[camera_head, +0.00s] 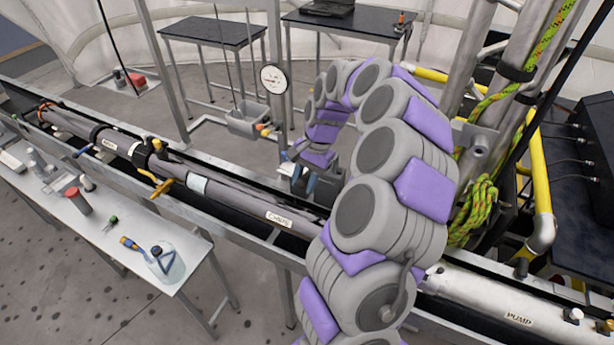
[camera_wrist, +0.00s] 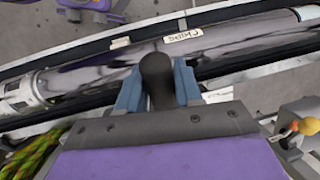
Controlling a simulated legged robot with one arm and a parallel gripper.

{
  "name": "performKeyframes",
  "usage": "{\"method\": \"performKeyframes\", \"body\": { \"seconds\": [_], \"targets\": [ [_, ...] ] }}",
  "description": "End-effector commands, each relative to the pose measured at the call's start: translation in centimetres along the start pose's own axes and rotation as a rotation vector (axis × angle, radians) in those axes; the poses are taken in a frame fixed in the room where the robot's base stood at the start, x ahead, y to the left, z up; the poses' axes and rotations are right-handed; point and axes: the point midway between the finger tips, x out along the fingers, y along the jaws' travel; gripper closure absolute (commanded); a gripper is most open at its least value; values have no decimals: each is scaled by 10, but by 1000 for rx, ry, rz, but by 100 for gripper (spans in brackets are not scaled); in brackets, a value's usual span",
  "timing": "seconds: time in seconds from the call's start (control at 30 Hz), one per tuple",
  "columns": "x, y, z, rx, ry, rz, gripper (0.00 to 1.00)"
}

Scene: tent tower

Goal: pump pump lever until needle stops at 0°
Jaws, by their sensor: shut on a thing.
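A round white dial (camera_head: 273,78) stands on a post behind the long tube in the head view. It is small, and I cannot read its needle's angle. My gripper (camera_wrist: 158,92) is shut on a dark, rounded handle, which I take for the pump lever (camera_wrist: 155,66). The handle stands between the two blue fingers in the wrist view. Its lower part is hidden by the gripper's dark plate. In the head view my gripper (camera_head: 302,176) is near the tube, partly hidden by my arm, and the lever cannot be made out.
A long grey tube (camera_head: 235,197) labelled CHIPS lies in a metal trough. A pipe (camera_head: 490,300) labelled PUMP is at the lower right. Green rope (camera_head: 481,205) hangs on the frame. A grey bin (camera_head: 247,122) is near the dial. A white table (camera_head: 125,243) stands left.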

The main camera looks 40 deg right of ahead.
Motion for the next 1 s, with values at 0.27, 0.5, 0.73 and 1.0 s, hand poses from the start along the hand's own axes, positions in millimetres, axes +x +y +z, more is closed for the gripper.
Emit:
{"method": "performKeyframes", "body": {
  "seconds": [0.27,0.5,0.73,1.0],
  "targets": [
    [35,7,2,-22,145,1,100],
    [63,12,-1,-45,288,-2,100],
    [85,14,-7,-62,405,-5,100],
    [98,17,-12,-74,481,-7,100]
  ]
}}
